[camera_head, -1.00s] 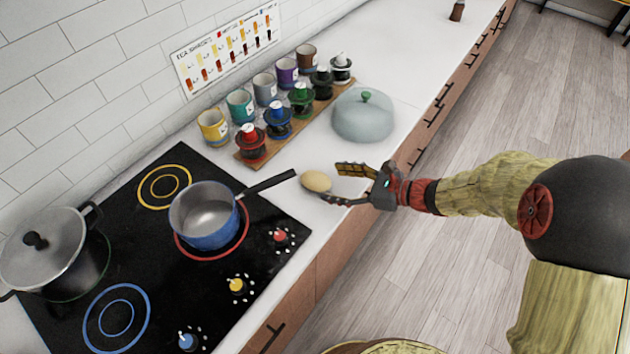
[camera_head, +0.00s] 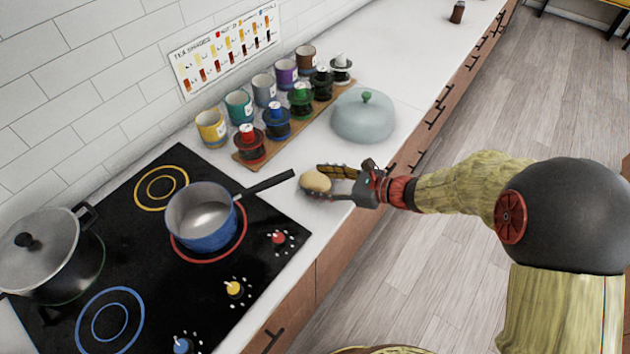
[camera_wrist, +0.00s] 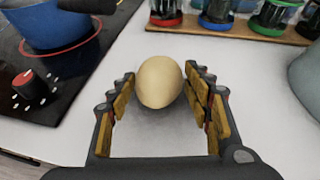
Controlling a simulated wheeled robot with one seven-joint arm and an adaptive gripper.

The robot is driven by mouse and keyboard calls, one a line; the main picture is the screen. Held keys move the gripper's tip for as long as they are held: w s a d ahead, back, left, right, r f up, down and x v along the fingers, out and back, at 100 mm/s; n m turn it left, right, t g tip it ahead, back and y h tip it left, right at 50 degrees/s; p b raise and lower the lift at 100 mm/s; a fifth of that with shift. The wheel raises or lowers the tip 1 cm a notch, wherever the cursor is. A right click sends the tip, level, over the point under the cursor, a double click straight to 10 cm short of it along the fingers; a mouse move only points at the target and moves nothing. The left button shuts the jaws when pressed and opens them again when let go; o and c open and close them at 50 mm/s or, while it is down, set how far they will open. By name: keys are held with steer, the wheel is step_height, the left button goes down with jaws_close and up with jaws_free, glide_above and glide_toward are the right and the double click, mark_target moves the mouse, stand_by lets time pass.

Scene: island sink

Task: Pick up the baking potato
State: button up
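The baking potato (camera_head: 316,181) is a smooth tan oval on the white counter, just right of the stove and the pot handle's end. In the wrist view the potato (camera_wrist: 159,82) sits between the far ends of my two fingers. My gripper (camera_head: 324,182) reaches in from the right, low over the counter. In the wrist view my gripper (camera_wrist: 160,80) is open, with the fingers on either side of the potato. A narrow gap shows on the left side; on the right the finger is very near it, and I cannot tell if it touches.
A blue pot (camera_head: 203,217) stands on the black stove (camera_head: 150,262), its handle pointing towards the potato. A wooden board (camera_head: 250,162) with cups and jars lies behind. A pale domed lid (camera_head: 363,118) stands on the counter behind my gripper. The counter's front edge is close.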

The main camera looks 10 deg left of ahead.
steer(key=c, duration=0.8)
steer(key=shift+c, duration=0.5)
steer(key=shift+r, duration=0.15)
